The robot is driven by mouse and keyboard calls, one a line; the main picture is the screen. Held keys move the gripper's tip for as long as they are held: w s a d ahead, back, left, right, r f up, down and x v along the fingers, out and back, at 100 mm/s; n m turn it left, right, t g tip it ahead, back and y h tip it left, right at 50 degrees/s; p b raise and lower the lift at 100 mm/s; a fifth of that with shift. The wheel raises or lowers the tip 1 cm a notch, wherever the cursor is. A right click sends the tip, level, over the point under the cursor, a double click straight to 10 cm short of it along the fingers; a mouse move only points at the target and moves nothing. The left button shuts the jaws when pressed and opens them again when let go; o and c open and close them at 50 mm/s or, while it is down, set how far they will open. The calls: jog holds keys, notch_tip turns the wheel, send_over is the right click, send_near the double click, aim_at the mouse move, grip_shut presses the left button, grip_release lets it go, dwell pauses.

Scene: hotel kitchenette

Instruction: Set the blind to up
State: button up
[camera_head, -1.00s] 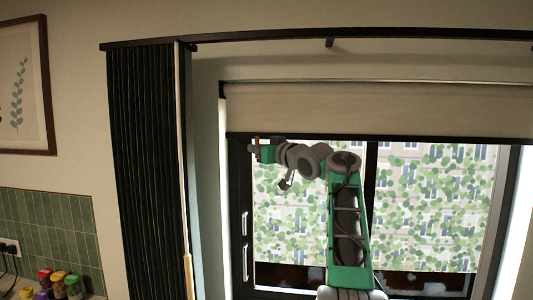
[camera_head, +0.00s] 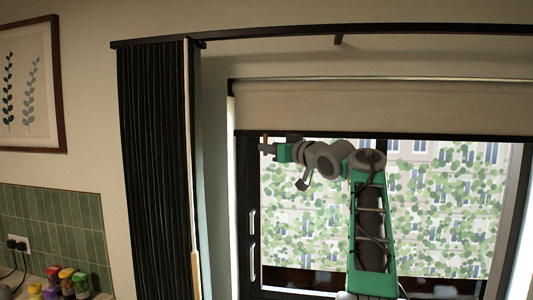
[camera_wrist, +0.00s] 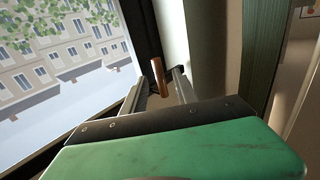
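The beige roller blind (camera_head: 380,108) hangs over the top part of the window, with a dark bar along its lower edge. A small brown pull (camera_head: 265,139) hangs just below this bar near its left end. My gripper (camera_head: 264,149) is at the pull, just under the bar. In the wrist view the brown pull (camera_wrist: 158,77) stands between the two metal fingers of my gripper (camera_wrist: 158,86). The fingers are apart, and I see no clear grip on the pull.
A dark pleated curtain (camera_head: 155,170) hangs left of the window under a dark rail (camera_head: 400,31). The window frame (camera_head: 245,190) has white handles. A framed picture (camera_head: 30,85) hangs on the left wall, and coloured jars (camera_head: 66,282) stand below it.

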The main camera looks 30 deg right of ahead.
jog(key=s+b, duration=0.1)
jog(key=s, duration=0.3)
jog(key=shift+s+d, duration=0.2)
